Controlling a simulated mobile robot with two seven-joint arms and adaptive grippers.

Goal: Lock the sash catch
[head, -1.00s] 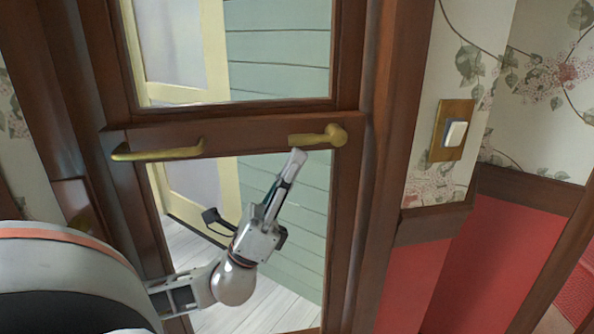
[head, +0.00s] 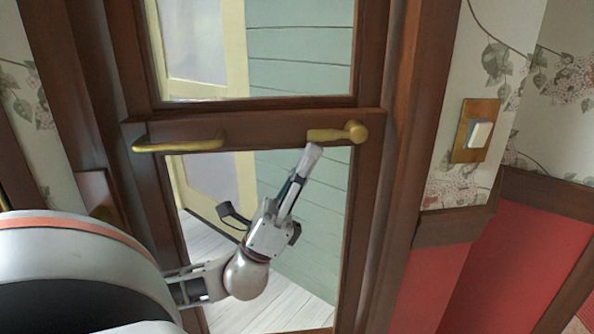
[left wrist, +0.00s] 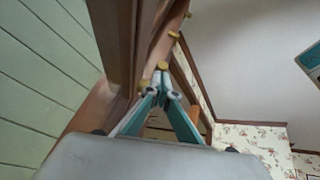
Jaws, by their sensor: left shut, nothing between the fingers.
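The sash catch (head: 338,133) is a brass lever with a round pivot at its right end, on the wooden rail of the window. Its lever points left, along the rail. My left gripper (head: 312,152) is shut and empty, with its fingertips just below the lever's free end; I cannot tell if they touch it. In the left wrist view the closed fingers (left wrist: 160,88) point up along the wooden frame, with a brass part (left wrist: 162,65) at their tips. My right gripper is not in view.
A brass pull handle (head: 178,145) sits on the same rail at left. A brass switch plate (head: 475,131) is on the floral wall at right. The window glass is directly behind my gripper. The wooden frame post (head: 405,150) stands right of the catch.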

